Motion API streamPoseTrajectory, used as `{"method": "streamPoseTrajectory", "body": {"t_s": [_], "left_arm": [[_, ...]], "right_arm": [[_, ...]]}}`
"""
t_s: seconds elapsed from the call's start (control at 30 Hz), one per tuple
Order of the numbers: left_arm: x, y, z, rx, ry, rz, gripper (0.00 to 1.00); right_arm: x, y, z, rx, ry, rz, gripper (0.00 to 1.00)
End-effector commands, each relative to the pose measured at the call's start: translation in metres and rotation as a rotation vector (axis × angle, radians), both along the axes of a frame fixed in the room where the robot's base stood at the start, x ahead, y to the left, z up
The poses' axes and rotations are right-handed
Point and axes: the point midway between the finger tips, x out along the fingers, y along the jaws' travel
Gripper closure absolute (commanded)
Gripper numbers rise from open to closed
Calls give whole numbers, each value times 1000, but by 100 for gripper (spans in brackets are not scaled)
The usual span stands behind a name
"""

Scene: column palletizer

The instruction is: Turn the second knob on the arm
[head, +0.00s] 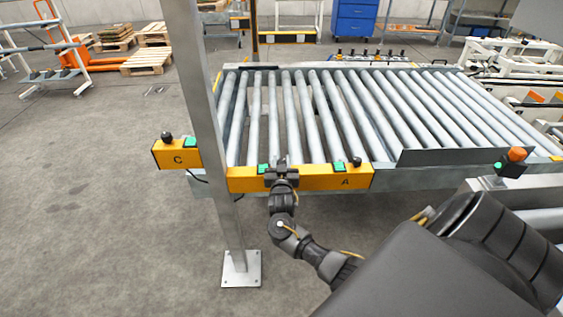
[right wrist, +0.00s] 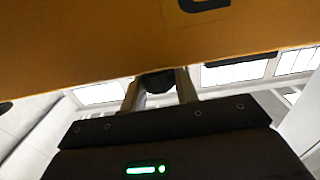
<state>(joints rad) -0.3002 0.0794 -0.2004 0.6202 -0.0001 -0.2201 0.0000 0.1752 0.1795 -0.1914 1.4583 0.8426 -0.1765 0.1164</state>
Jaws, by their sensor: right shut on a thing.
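My right gripper (head: 281,172) reaches up to the front of the yellow control box marked A (head: 322,179), left of its middle. In the right wrist view its two fingers (right wrist: 159,90) are shut on a black knob (right wrist: 157,80) below the box's yellow face (right wrist: 90,45). In the head view the gripper hides this knob. Another black knob (head: 357,162) stands free at the right end of box A. A separate yellow box marked C (head: 177,156) with a black knob (head: 167,137) is left of the post. My left gripper is out of view.
A grey upright post (head: 215,120) stands just left of box A. The roller conveyor (head: 330,105) lies behind the box.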

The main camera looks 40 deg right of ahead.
Motion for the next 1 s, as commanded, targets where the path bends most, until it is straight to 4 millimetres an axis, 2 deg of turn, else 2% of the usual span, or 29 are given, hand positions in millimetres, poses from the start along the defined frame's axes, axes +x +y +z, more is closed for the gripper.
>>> {"method": "streamPoseTrajectory", "body": {"t_s": [0.2, 0.5, 1.0], "left_arm": [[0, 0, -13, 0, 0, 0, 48], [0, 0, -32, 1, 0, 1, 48], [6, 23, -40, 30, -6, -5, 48]], "right_arm": [[1, 2, -3, 5, -1, -184, 93], [1, 1, -3, 2, -1, -371, 93], [0, -1, 0, -1, 0, -469, 93]]}}
